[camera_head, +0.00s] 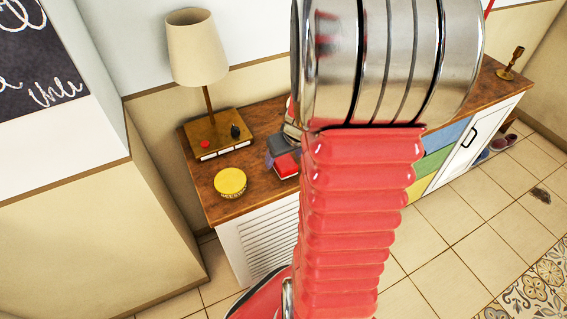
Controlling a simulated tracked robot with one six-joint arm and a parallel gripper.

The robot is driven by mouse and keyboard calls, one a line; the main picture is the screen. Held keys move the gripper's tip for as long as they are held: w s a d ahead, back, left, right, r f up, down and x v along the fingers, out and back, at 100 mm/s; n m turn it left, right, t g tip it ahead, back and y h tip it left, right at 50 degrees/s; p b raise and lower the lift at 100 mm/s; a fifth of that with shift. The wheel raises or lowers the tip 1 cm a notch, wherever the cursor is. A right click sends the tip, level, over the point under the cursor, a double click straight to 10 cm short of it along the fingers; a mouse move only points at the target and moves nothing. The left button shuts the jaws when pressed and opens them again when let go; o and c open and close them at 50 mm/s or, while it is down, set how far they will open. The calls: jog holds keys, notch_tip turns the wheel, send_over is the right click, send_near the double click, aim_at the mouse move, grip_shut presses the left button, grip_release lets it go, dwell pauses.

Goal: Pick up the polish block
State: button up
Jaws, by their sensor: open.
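My red ribbed arm with its chrome joint fills the middle of the view and hides much of the cabinet top. I cannot make out my gripper's fingertips; they are hidden behind the arm or out of view. Just left of the arm, a small cluster shows on the wooden top: a red block-like item (287,165) with a dark grey item (284,145) above it and a bit of purple beside it. It is partly covered, and I cannot tell which part, if any, is the polish block. A round yellow tin (230,183) stands in the open near the front left corner.
A lamp (196,46) stands on a wooden base (213,142) with a small red item and a dark item, at the back left of the cabinet (193,172). A brass candlestick (511,63) stands at the far right end. Shoes (503,141) lie on the tiled floor.

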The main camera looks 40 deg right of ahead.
aim_at(284, 159)
jog(key=shift+x, duration=1.6)
jog(key=shift+d, duration=0.1)
jog(key=shift+c, duration=0.6)
jog(key=c, duration=1.1)
